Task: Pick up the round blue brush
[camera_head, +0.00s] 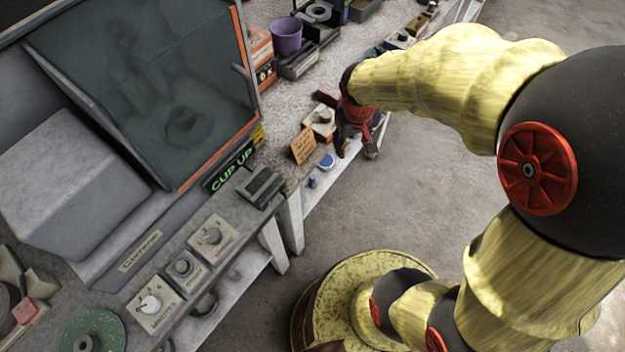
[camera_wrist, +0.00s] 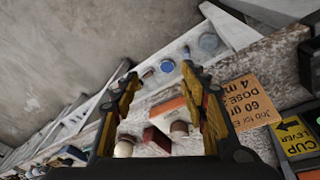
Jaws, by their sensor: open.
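Two small round blue things lie near the bench's front edge, and I cannot tell for certain which is the blue brush. One, a blue disc with a paler rim (camera_head: 326,161), shows in the wrist view (camera_wrist: 167,65) between and just beyond my fingertips. The other, smaller in the head view (camera_head: 312,182), is a duller blue round in the wrist view (camera_wrist: 208,41), right of the fingers. My gripper (camera_wrist: 160,75) is open and empty, pointing down. In the head view my gripper (camera_head: 356,148) is just right of the discs. Neither disc visibly touches it.
A boxy item with a dark red knob (camera_head: 321,122) is behind. A purple bucket (camera_head: 286,36) stands farther back. The floor (camera_head: 440,200) is clear.

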